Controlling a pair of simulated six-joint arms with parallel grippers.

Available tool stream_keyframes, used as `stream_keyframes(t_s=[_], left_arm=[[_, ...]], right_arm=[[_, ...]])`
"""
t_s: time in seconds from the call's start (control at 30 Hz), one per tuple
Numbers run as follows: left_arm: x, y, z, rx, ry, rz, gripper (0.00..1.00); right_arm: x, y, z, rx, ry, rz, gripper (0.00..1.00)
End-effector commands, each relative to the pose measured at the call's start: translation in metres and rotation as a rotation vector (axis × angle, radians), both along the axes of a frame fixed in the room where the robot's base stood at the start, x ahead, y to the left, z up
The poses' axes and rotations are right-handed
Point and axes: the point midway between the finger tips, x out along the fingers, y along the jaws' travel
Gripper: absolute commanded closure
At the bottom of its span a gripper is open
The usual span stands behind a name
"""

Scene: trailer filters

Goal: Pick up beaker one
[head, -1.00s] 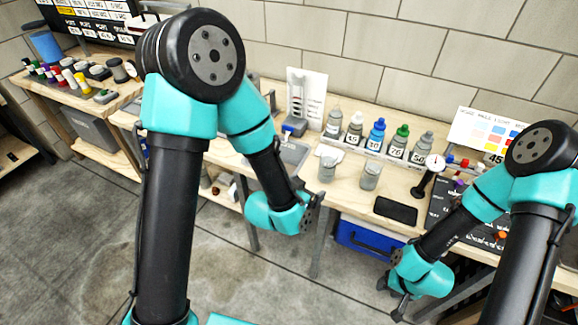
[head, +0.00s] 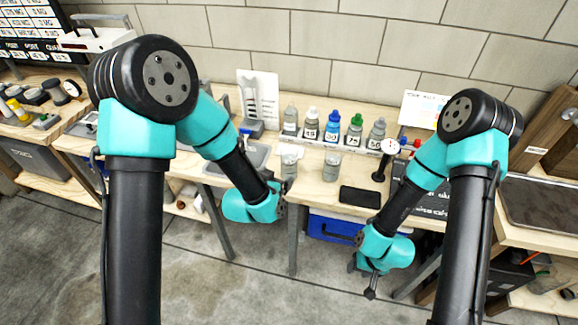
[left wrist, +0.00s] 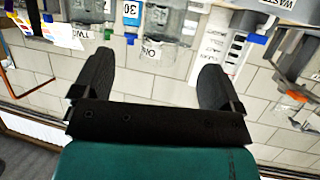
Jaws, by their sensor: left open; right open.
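Two clear beakers stand upright on the wooden bench, in front of the bottle row. In the left wrist view, which is upside down, beaker one (left wrist: 150,50) carries an upside-down "ONE" label and lies between and beyond the fingers. It matches the left beaker (head: 289,160) in the head view; the other beaker (head: 331,167) stands to its right. My left gripper (head: 283,208) is open and empty near the bench's front edge, short of beaker one; its two dark fingers also show in the left wrist view (left wrist: 155,85). My right gripper (head: 370,280) is open and hangs low in front of the bench.
Several labelled bottles (head: 333,128) stand in a row behind the beakers. A black flat pad (head: 360,196) and a dial gauge on a stand (head: 386,160) are to the right. A grey tray (head: 250,157) lies left of beaker one. A blue bin (head: 330,228) sits under the bench.

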Motion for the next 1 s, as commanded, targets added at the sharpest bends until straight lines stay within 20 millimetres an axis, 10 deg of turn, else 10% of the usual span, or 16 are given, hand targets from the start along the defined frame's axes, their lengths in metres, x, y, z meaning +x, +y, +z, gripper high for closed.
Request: stream_keyframes(t_s=[0.3,1.0], left_arm=[[0.041,-0.021,-0.020,0.000,0.001,0.000,0.09],[0.068,-0.029,-0.036,0.000,0.001,0.000,0.09]], right_arm=[[0.000,0.000,0.000,0.000,0.000,0.000,0.54],[0.000,0.000,0.000,0.000,0.000,0.000,0.54]])
